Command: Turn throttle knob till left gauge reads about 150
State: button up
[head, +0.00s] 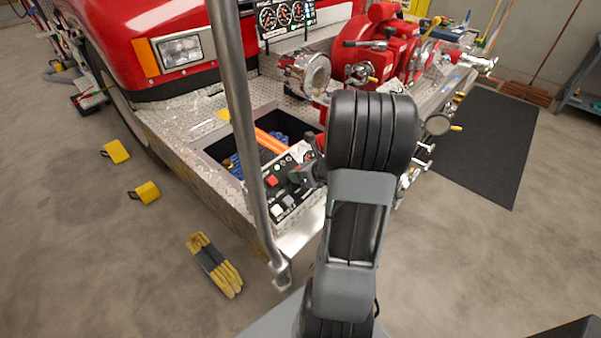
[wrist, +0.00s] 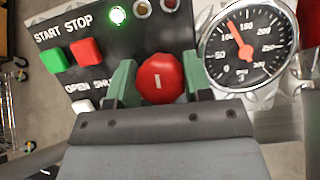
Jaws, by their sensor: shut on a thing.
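The red round throttle knob (wrist: 161,79) is on the black control panel in the wrist view, with a short white mark near upright. My gripper (wrist: 160,74) has its two green fingers shut on the knob, one on each side. In the head view my gripper (head: 304,174) is at the control box and the knob is hard to make out. A gauge (wrist: 247,46) right of the knob has its red needle up-left, between 100 and 150. Three small gauges stand on the rear panel; the left one (head: 267,17) is too small to read.
The control panel (wrist: 126,44) has a green START button (wrist: 54,61), a red STOP button (wrist: 86,52), a lit green lamp (wrist: 118,15) and a white button (wrist: 83,105). A grey upright pole (head: 238,120) stands left of my arm. Red pump parts (head: 385,50) are behind.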

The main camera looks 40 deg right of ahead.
jog(key=o, duration=0.9)
jog(key=shift+r, duration=0.2)
